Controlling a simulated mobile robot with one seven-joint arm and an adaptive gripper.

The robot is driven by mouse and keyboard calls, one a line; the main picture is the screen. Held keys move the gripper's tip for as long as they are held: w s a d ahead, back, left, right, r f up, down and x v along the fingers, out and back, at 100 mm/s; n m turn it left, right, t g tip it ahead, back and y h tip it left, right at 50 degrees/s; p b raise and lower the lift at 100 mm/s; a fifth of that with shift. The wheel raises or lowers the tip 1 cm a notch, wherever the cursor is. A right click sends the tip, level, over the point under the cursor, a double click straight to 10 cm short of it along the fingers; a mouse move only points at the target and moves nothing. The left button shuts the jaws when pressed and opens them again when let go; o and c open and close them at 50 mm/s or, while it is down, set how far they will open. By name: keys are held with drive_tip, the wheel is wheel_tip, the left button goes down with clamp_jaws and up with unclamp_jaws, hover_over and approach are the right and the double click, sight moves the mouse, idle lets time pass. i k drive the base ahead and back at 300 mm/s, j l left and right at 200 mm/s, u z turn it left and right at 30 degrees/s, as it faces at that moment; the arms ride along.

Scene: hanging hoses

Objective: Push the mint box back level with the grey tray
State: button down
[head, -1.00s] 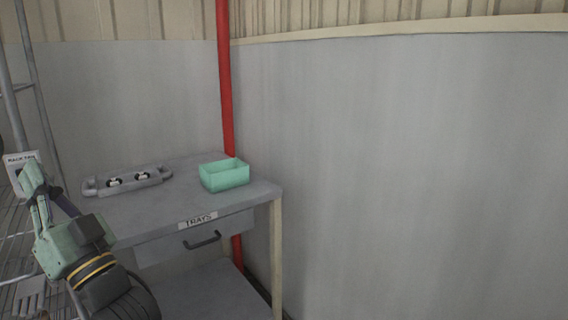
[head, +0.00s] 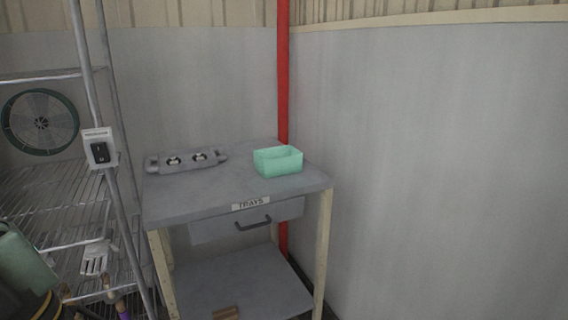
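The mint box (head: 278,168) is an open-topped rectangular box on the right part of the grey table top, near its right edge. The grey tray (head: 163,163) lies to its left, along the back left of the table, with end handles and two round black-and-white items in it. A clear gap of table top separates box and tray. Part of my arm, mint green and black, shows at the lower left edge. My gripper's fingertips are not in view, and nothing of mine touches the box.
The table (head: 215,202) has a drawer labelled TRAYS with a dark handle (head: 253,223) and a lower shelf. A red pipe (head: 283,80) stands behind the box. A wire rack (head: 60,205) with a fan (head: 40,122), switch box (head: 100,148) and white glove (head: 95,259) stands left.

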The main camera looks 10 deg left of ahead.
sight(271, 162)
drive_tip(key=i+j+z, duration=0.25)
drive_tip(key=i+j, duration=0.3)
drive_tip(key=i+j+z, duration=0.3)
drive_tip(key=i+j, duration=0.3)
drive_tip(key=j, duration=0.1)
